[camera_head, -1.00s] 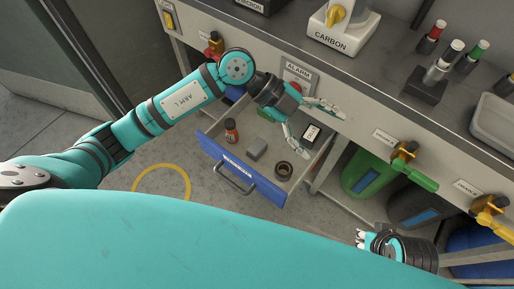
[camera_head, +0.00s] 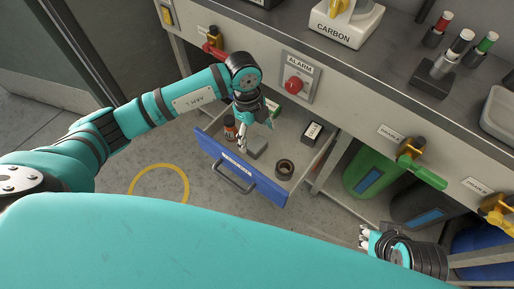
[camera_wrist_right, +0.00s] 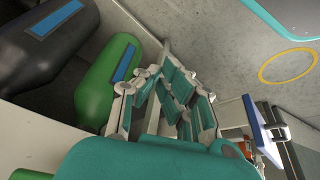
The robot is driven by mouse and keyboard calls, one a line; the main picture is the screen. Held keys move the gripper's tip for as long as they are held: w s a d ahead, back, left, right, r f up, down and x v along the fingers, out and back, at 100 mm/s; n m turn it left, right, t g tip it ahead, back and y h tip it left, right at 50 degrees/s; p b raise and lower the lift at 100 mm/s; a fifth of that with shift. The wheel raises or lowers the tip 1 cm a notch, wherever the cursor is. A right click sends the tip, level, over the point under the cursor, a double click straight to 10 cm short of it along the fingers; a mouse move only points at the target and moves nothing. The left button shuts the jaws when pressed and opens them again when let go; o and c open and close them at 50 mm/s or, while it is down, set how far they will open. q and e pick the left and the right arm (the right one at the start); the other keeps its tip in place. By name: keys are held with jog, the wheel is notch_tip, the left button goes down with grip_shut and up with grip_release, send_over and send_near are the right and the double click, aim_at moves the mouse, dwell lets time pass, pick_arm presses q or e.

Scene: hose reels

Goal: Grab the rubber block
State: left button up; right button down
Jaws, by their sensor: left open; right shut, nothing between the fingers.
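The grey rubber block (camera_head: 258,149) lies in the open drawer (camera_head: 238,178), near its middle, in the head view. My left gripper (camera_head: 256,134) points down over the drawer with its fingers spread and empty. One finger reaches down at the block's left side; the other is above and to its right. I cannot tell whether a finger touches the block. My right gripper (camera_head: 364,238) is low at the right of the head view, away from the drawer. Its fingers (camera_wrist_right: 168,100) fill the middle of the right wrist view, with nothing held.
The drawer also holds a red-brown bottle (camera_head: 229,128), a dark ring-shaped roll (camera_head: 284,168) and a black box with a white label (camera_head: 312,132). The red alarm button (camera_head: 293,86) is on the bench front above. Green (camera_head: 368,173) and dark containers stand at the right.

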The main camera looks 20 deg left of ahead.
aim_at(257, 144)
pick_arm(q)
jog(key=shift+f, duration=0.7)
jog(key=f+b, duration=0.1)
jog(key=f, duration=0.1)
jog(key=f+b, duration=0.1)
jog(key=f, duration=0.1)
jog(key=shift+w+d+f, duration=0.1)
jog(key=shift+d+f, duration=0.1)
jog(key=shift+f, duration=0.3)
jog(key=c, duration=1.3)
pick_arm(e)
jog(key=w+a+r+t+y, duration=0.1)
jog(key=w+a+r+t, duration=0.2)
jog(key=w, duration=0.7)
jog(key=r+t, duration=0.2)
jog(key=t, duration=0.1)
jog(key=shift+a+y, duration=0.15)
jog(key=shift+y, duration=0.15)
